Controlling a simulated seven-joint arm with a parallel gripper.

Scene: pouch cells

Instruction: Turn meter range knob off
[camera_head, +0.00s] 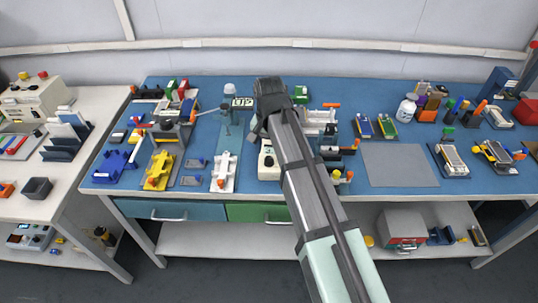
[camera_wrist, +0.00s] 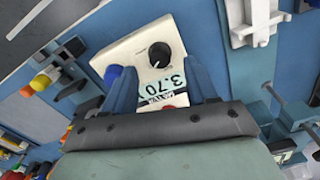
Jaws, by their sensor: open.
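The meter is a white box (camera_wrist: 132,48). In the wrist view it shows a black range knob (camera_wrist: 160,54) with a pale pointer mark, a display reading 3.70 (camera_wrist: 165,88), a blue terminal (camera_wrist: 113,73) and a partly hidden red one. In the head view the meter (camera_head: 266,170) is partly covered by my arm, and its knob is not clear. My gripper (camera_wrist: 162,73) is open, its two blue fingers apart over the meter on either side of the display. The knob lies just beyond the fingertips, with nothing between the fingers holding it.
The blue bench (camera_head: 335,190) is crowded. A white fixture (camera_head: 223,172) and a yellow fixture (camera_head: 159,170) stand left of the meter. Small dark parts with yellow and orange pieces (camera_head: 340,176) stand at its right. A bare grey mat (camera_head: 400,166) lies farther right.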

